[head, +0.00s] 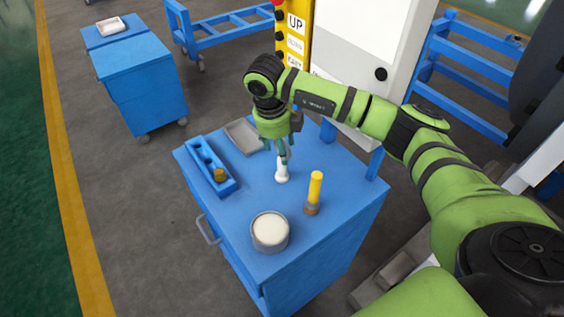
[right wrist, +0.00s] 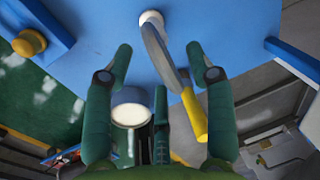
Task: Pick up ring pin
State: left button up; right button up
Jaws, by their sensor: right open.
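In the head view a small white pin-shaped piece (head: 282,172) stands upright on the blue cabinet top (head: 240,210). I cannot tell for sure that it is the ring pin. My right gripper (head: 284,152) points down just above it, and I cannot tell whether they touch. In the right wrist view my right gripper (right wrist: 160,75) has its fingers apart. A white round end (right wrist: 151,17) shows beyond the fingertips, and a yellow-handled piece (right wrist: 194,115) with a grey part lies in view between the fingers and beside them. My left gripper is not in view.
A round cup with white contents (head: 269,233) is at the front. A blue holder (head: 208,163) with a brass knob (head: 220,175) and a grey tray (head: 243,136) are at left and back.

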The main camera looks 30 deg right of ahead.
aim_at(281, 176)
jog(key=f, duration=0.1)
jog(key=f+p, duration=0.2)
jog(key=shift+w+d+f, duration=0.2)
jog(key=shift+d+f, duration=0.05)
jog(key=shift+d, duration=0.05)
jog(key=shift+d+f, duration=0.1)
jog(key=shift+f, duration=0.55)
grip_shut()
